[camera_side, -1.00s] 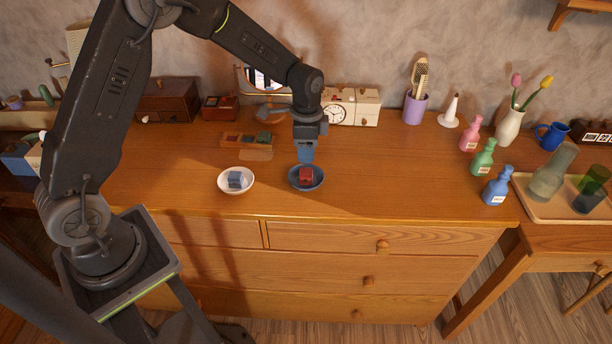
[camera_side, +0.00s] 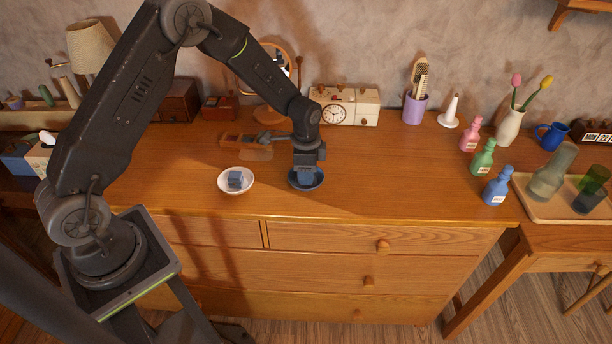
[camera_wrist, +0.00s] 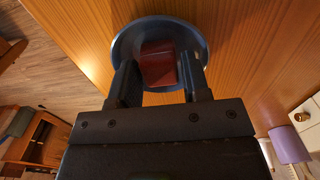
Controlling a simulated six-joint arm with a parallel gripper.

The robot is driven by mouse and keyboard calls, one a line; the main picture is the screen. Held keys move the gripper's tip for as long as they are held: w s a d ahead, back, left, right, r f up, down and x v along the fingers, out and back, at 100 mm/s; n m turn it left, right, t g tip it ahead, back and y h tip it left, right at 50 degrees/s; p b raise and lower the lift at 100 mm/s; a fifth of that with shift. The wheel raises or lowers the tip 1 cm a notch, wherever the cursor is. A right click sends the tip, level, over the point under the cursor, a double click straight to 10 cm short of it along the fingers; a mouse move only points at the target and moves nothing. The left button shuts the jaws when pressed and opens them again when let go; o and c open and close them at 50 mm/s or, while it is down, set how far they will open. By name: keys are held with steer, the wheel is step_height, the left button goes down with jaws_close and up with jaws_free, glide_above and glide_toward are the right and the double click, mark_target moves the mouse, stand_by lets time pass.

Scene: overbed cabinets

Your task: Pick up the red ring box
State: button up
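The red ring box (camera_wrist: 158,65) sits in a dark blue bowl (camera_wrist: 140,28) in the wrist view. My gripper (camera_wrist: 158,80) is open, with one finger on each side of the box's near part; small gaps seem to show beside the box. In the side view my gripper (camera_side: 306,176) is down at the blue bowl (camera_side: 318,184) and hides the red box. Whether the fingers touch the box cannot be told.
A white bowl (camera_side: 223,186) with a blue-grey box (camera_side: 236,179) stands just left of the blue bowl. A clock cabinet (camera_side: 358,108) stands at the back. The dresser top to the right is clear up to several bottles (camera_side: 496,188).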

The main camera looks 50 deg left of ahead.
steer(key=c, duration=0.5)
steer(key=shift+r, duration=0.1)
steer(key=shift+c, duration=0.2)
